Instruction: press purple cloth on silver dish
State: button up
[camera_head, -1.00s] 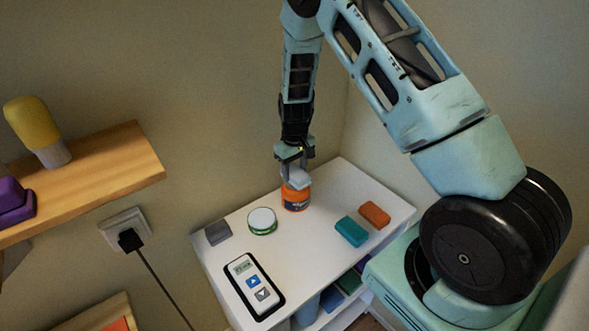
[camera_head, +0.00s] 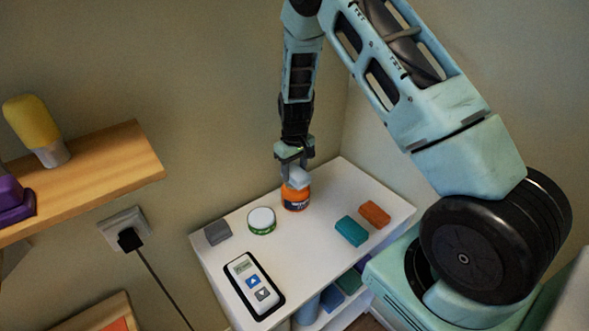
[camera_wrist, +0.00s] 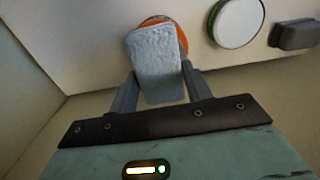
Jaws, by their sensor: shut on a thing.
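My gripper (camera_head: 294,174) is shut on a pale blue-grey block (camera_head: 298,178), which also shows between the fingers in the wrist view (camera_wrist: 156,62). The block is at the top of an orange jar (camera_head: 296,201) on the white cabinet top and covers part of it; I cannot tell whether they touch. In the wrist view the jar (camera_wrist: 181,35) is mostly hidden behind the block. I cannot make out a purple cloth or a silver dish. A purple object (camera_head: 14,199) lies on the wooden shelf at the left.
The white cabinet top (camera_head: 300,240) also carries a green-rimmed round tin (camera_head: 261,220), a grey block (camera_head: 217,232), a remote (camera_head: 252,284), a teal block (camera_head: 351,231) and an orange block (camera_head: 374,214). A yellow-topped object (camera_head: 35,128) stands on the wooden shelf (camera_head: 110,165). Walls are close behind.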

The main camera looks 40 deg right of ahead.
aim_at(294, 170)
jog(key=shift+r+p, duration=2.25)
jog(key=shift+r, duration=1.3)
jog(key=shift+f, duration=0.1)
